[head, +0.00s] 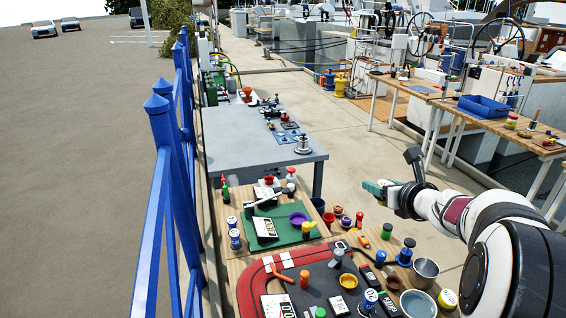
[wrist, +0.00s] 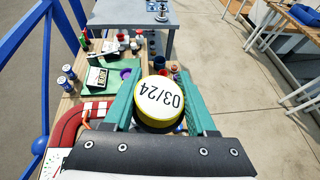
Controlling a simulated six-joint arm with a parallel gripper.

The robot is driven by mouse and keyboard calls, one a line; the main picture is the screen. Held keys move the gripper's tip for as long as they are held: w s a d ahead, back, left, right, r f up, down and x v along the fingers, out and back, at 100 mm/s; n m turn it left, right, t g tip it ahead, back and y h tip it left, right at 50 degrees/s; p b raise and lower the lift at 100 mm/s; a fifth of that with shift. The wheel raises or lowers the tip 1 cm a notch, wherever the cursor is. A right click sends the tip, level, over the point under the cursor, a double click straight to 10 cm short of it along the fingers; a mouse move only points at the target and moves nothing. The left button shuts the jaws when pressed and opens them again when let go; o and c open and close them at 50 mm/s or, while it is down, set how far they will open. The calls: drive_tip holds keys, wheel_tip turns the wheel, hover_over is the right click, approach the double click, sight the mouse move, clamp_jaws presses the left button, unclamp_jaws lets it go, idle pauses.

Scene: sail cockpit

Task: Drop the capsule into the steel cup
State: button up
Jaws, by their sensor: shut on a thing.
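My gripper (wrist: 160,100) has green fingers and is shut on a round yellow capsule (wrist: 143,90) with a white top marked 03/24. In the head view my gripper (head: 378,188) is above the gap beside the benches, and I cannot make out the capsule there. The steel cup (head: 425,268) stands on the near bench at the right edge, nearer the camera than my gripper and to its right. I cannot see the cup in the wrist view.
A wide grey-green bowl (head: 418,303) and a yellow tub (head: 448,298) stand near the cup. Bottles, stamps and black devices crowd the near bench. A purple bowl (head: 298,218) is on a green mat (head: 262,238). A blue fence (head: 163,170) runs along the left.

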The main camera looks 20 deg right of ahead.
drive_tip(key=s+d+f+m+h, duration=0.1)
drive_tip(key=d+f, duration=0.6)
drive_tip(key=d, duration=0.3)
drive_tip(key=s+d+f+h, duration=0.1)
drive_tip(key=s+d+f, duration=0.1)
drive_tip(key=d+f, duration=0.6)
drive_tip(key=shift+d+m, duration=0.4)
drive_tip(key=shift+d, duration=0.7)
drive_tip(key=shift+d+f, duration=0.1)
drive_tip(key=shift+f, duration=3)
clamp_jaws()
drive_tip(key=o, duration=1.5)
unclamp_jaws()
drive_tip(key=shift+c, duration=0.2)
drive_tip(key=v, duration=1.6)
